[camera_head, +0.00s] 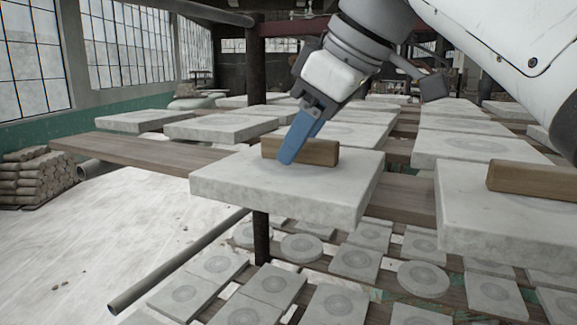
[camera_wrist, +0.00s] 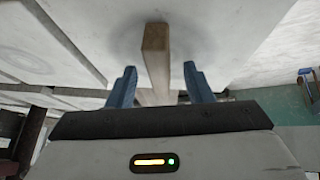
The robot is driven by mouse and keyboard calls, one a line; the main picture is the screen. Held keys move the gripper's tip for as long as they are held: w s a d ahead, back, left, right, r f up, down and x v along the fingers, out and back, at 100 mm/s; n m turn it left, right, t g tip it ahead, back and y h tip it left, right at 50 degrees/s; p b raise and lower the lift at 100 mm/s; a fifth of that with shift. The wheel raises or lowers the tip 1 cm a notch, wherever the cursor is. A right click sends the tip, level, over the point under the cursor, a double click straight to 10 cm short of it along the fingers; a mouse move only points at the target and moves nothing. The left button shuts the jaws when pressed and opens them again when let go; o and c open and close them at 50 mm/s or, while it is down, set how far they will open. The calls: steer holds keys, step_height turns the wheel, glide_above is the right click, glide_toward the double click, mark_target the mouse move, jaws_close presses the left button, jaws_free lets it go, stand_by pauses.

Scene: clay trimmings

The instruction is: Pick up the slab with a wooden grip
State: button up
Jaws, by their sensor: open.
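A pale grey slab (camera_head: 235,187) with a wooden grip (camera_head: 318,151) on its top lies on the rack in the middle of the head view. My gripper (camera_head: 288,158) is at this grip, its blue fingers pointing down. In the wrist view my gripper (camera_wrist: 158,82) is open, with one blue finger on each side of the wooden grip (camera_wrist: 156,55). Gaps show between the fingers and the wood. The slab (camera_wrist: 205,35) fills much of the wrist view behind the grip. The fingers hide part of the grip in the head view.
A second slab (camera_head: 500,225) with its own wooden grip (camera_head: 530,180) lies to the right. Several bare slabs lie behind on wooden planks (camera_head: 150,155). Smaller tiles and discs (camera_head: 301,247) lie on a lower level. A pipe (camera_head: 175,265) runs at the front left.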

jaws_close()
steer(key=shift+s, duration=0.1)
stand_by(0.4)
steer(key=shift+r, duration=0.15)
